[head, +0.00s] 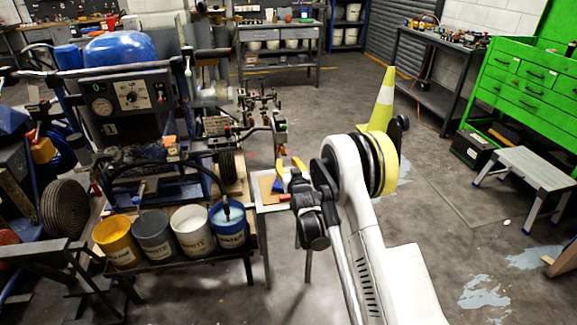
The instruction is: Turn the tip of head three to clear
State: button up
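The line striper (125,95) stands at the left, with a blue tank on top and a dark control panel with a gauge. Its spray-head assembly (258,105) sticks out on its right side. The individual heads and their tips are too small to tell apart, so I cannot say which is head three or how its tip is turned. My gripper (289,167) is in front of and below this assembly, apart from it in the picture. Its two yellow fingertips are spread, with nothing visible between them.
A bench holds yellow (117,241), grey (154,238), white (193,231) and blue (229,224) buckets. A small table (268,204) stands beside it. A traffic cone (383,100), step stool (526,173) and green cabinet (530,85) are right. Floor between is mostly clear.

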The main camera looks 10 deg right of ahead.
aim_at(283, 152)
jog(key=w, duration=0.6)
jog(key=w+f, duration=0.1)
jog(key=w, duration=0.1)
jog(key=shift+w, duration=0.4)
jog(key=shift+c, duration=0.5)
grip_shut()
